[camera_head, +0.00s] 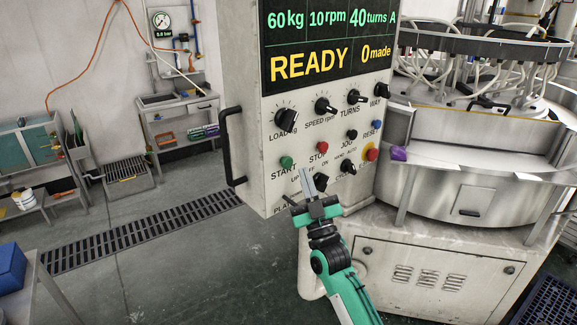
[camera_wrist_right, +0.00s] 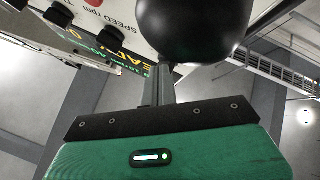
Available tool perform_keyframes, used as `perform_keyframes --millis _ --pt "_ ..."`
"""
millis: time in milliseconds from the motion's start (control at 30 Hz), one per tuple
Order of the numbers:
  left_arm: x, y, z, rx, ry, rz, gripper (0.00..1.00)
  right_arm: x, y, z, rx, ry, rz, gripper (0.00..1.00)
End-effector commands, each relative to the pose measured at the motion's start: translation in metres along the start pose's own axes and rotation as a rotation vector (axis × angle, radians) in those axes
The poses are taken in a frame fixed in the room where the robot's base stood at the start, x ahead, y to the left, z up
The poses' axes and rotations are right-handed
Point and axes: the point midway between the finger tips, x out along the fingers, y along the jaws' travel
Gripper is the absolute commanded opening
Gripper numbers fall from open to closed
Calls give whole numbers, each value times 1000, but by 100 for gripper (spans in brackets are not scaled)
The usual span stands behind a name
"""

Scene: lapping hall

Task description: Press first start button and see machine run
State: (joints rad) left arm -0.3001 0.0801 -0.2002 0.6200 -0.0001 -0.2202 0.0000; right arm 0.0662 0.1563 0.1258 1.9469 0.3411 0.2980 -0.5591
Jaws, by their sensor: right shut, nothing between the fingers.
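The grey control panel (camera_head: 350,120) stands ahead. Its green START button (camera_head: 286,162) sits at the lower left, with the red STOP button (camera_head: 322,147) to its right. The display (camera_head: 325,40) reads READY, 60 kg, 10 rpm, 40 turns and 0 made. My right gripper (camera_head: 308,181) is shut and empty. In the head view its fingertips appear below and right of START; their distance from the panel is unclear. In the right wrist view the narrow fingers (camera_wrist_right: 158,88) run up to a large black rounded thing (camera_wrist_right: 192,25), which hides their tips. My left gripper is not in view.
Knobs such as LOAD (camera_head: 286,119) and a red emergency-type button (camera_head: 371,154) crowd the panel. A black handle (camera_head: 230,145) sticks out at its left edge. The round machine (camera_head: 475,190) stands right. Open floor with a drain grate (camera_head: 140,232) lies left.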

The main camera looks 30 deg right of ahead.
Motion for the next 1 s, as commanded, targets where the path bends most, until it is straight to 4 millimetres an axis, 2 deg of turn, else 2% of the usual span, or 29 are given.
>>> perform_keyframes --millis 300,1000 --pt "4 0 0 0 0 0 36 17 -12 13 1 0 1 0" --pt "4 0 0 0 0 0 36 18 -13 13 0 -1 0 0"
